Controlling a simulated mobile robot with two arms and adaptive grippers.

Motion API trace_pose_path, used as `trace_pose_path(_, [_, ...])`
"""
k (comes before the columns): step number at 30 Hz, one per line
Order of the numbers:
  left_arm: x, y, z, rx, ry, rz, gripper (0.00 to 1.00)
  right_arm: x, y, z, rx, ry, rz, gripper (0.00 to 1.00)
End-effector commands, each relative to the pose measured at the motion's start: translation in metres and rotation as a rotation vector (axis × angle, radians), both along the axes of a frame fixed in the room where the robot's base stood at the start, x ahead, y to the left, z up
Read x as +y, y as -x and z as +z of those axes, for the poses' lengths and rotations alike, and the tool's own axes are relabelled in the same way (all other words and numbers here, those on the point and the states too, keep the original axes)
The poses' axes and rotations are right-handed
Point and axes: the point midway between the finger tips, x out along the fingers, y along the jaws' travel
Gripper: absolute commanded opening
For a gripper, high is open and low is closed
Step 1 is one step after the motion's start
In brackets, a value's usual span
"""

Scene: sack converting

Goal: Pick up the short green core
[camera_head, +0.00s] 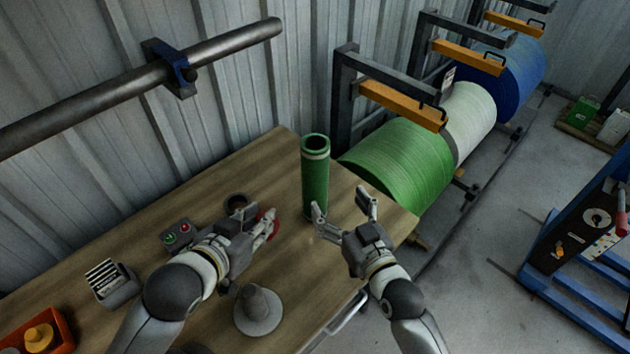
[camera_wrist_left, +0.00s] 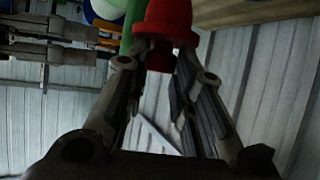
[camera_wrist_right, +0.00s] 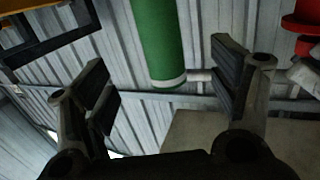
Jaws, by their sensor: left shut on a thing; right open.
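The green core (camera_head: 315,180), a hollow tube with a pale band near its top end, stands upright on the wooden table (camera_head: 245,172). My right gripper (camera_head: 343,206) is open and empty, in front of and to the right of the core's lower part. In the right wrist view the core (camera_wrist_right: 158,40) shows beyond and between the spread fingers; no contact is clear. My left gripper (camera_head: 264,228) is shut on a red piece (camera_head: 272,217), left of the core. The red piece (camera_wrist_left: 168,22) shows at the fingertips in the left wrist view.
A black ring (camera_head: 236,203), a button box (camera_head: 178,236), a label holder (camera_head: 112,284), a grey cone-shaped piece (camera_head: 258,309) and an orange bin (camera_head: 38,333) occupy the table's left and front. Green (camera_head: 405,160), white (camera_head: 468,118) and blue (camera_head: 515,80) rolls stand behind its right end.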

Motion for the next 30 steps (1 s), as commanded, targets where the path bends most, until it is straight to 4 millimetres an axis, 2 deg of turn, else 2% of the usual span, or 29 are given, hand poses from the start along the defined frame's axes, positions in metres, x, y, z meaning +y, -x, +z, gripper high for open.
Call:
trace_pose_path(7, [0.000, 0.000, 0.004, -0.001, 0.000, 0.000, 0.01, 0.006, -0.015, 0.011, -0.055, -0.021, -0.007, 0.81])
trace_pose_path(18, [0.000, 0.000, 0.016, 0.000, 0.000, 0.000, 0.01, 0.027, -0.062, 0.010, -0.053, -0.020, -0.006, 0.81])
trace_pose_path(26, [0.000, 0.000, 0.020, -0.001, 0.000, 0.000, 0.01, 0.033, -0.073, 0.011, -0.053, -0.022, -0.006, 0.81])
trace_pose_path(30, [0.000, 0.000, 0.028, -0.001, 0.000, 0.000, 0.01, 0.039, -0.088, 0.012, -0.053, -0.020, -0.006, 0.81])
